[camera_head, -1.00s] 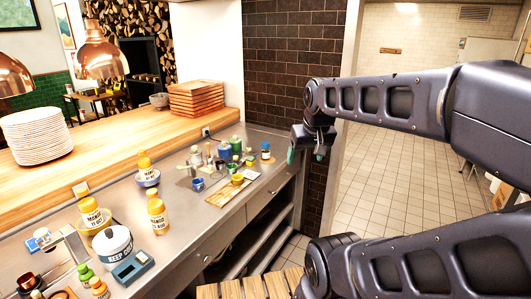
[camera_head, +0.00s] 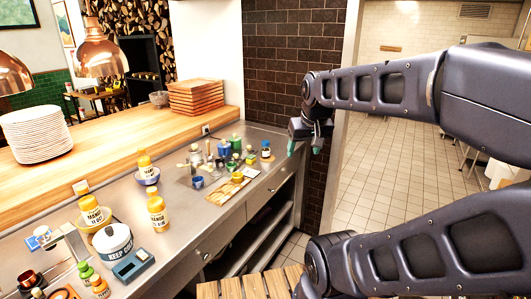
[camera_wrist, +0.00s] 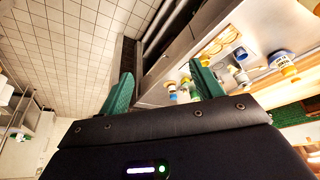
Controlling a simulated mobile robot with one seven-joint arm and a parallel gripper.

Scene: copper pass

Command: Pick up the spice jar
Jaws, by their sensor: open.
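Several small jars and cups stand grouped at the far end of the steel counter; I cannot tell for certain which one is the spice jar. My gripper (camera_head: 304,149) is open and empty, in the air to the right of the jars, beyond the counter's front edge. In the wrist view its green fingers (camera_wrist: 161,73) are wide apart, with nothing between them.
A wooden board (camera_head: 228,189) with small cups lies near the front edge of the counter (camera_head: 190,215). Orange bottles (camera_head: 157,210), a white pot (camera_head: 112,240) and a scale are nearer. A dark brick wall (camera_head: 290,55) rises behind. Tiled floor is open at right.

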